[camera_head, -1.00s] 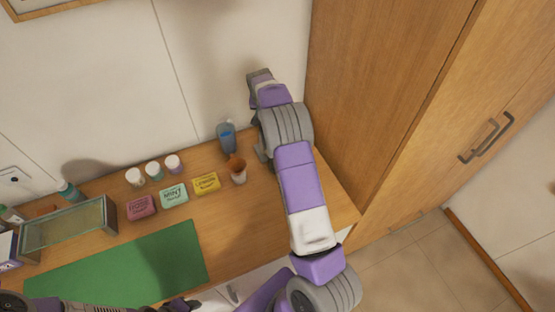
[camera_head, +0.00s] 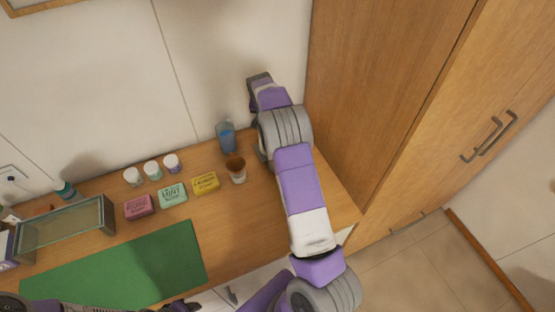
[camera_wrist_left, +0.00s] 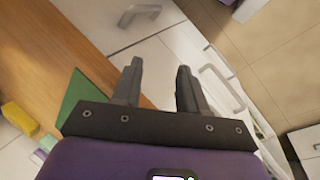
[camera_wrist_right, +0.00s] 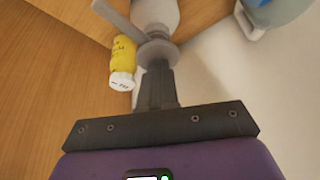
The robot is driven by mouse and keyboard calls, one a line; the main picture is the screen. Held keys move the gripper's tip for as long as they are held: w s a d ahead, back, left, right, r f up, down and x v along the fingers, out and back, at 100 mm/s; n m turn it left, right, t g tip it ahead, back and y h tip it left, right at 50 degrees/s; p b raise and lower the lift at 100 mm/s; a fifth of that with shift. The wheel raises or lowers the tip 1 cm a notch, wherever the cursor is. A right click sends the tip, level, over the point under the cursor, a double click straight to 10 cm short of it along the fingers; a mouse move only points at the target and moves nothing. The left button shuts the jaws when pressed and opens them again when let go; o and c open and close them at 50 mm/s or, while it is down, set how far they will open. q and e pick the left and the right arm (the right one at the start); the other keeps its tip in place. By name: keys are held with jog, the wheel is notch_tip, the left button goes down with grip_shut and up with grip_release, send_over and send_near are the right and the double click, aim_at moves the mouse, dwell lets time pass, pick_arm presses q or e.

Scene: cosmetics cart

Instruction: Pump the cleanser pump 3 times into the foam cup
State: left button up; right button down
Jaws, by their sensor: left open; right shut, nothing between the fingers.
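A brown-and-white cup (camera_head: 237,173) stands on the wooden top, left of my right arm in the head view. The right wrist view shows a pale grey pump (camera_wrist_right: 156,50) with a round collar and a thin spout toward the upper left. My right gripper (camera_wrist_right: 158,70) is shut and empty, its tips at the pump head; I cannot tell whether they touch. In the head view my right arm hides the pump. My left gripper (camera_wrist_left: 158,75) is open and empty, near the cart's front edge beside the green mat (camera_wrist_left: 70,97).
A blue bottle (camera_head: 226,138) stands behind the cup. Pink (camera_head: 139,207), mint (camera_head: 172,195) and yellow (camera_head: 205,183) boxes and three white-capped jars (camera_head: 153,169) stand left. A yellow white-capped jar (camera_wrist_right: 123,60) is by the pump. A tall wooden cabinet (camera_head: 390,90) rises right.

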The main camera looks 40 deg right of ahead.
jog(key=shift+r+p, duration=0.8)
jog(key=shift+r, duration=0.4)
jog(key=shift+f, duration=0.25)
jog(key=shift+f+b, duration=0.95)
jog(key=shift+f, duration=0.1)
jog(key=shift+r, duration=0.1)
jog(key=shift+r+p, duration=0.85)
jog(key=shift+r, duration=0.3)
jog(key=shift+r, duration=0.1)
